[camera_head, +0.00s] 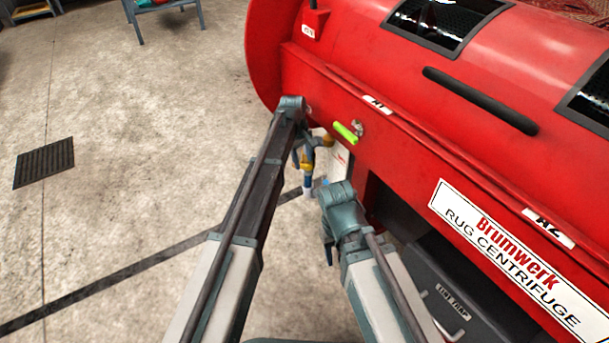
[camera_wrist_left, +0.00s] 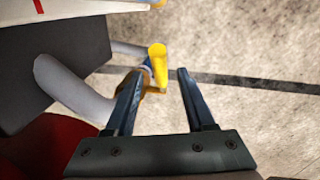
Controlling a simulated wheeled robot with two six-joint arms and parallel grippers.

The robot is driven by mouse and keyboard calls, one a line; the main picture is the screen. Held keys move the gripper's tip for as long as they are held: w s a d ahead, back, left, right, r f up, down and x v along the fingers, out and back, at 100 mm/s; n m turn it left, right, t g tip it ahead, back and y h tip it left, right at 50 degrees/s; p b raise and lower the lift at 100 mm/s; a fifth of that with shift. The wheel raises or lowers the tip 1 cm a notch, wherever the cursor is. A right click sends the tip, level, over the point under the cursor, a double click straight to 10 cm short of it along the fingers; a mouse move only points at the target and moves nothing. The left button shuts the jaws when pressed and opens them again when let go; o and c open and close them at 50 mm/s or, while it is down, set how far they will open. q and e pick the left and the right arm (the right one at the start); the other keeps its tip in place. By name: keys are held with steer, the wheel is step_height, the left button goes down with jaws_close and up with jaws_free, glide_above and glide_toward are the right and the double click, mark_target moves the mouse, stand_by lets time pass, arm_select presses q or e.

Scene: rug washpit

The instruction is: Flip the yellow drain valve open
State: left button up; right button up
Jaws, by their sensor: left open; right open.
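The yellow drain valve (camera_head: 307,162) is on pipework below the red machine's end, partly hidden by my left gripper in the head view. In the left wrist view its yellow lever (camera_wrist_left: 158,62) points up the picture, with a rounded end. My left gripper (camera_wrist_left: 160,76) is open. The lever shows in the gap between its fingertips, nearer the left finger; I cannot tell whether they touch. In the head view my left gripper (camera_head: 305,150) is at the valve. My right gripper (camera_head: 328,248) is lower, apart from the valve, and its fingers are poorly seen.
The red rug centrifuge (camera_head: 400,150) fills the right side. A lime-green handle (camera_head: 345,132) sticks out of it just above the valve. Grey pipe (camera_wrist_left: 75,92) runs left of the lever. A dark floor grate (camera_head: 44,163) lies at the left. The left floor is mostly clear.

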mark_target(304, 166)
arm_select(q)
steer(key=f+b, duration=0.2)
steer(key=f, duration=0.1)
steer(key=f+b, duration=0.1)
steer(key=shift+w+d+f, duration=0.15)
steer(key=shift+w+d, duration=0.05)
steer(key=shift+d, duration=0.05)
jaws_close()
steer(key=shift+w, duration=0.1)
stand_by(1.2)
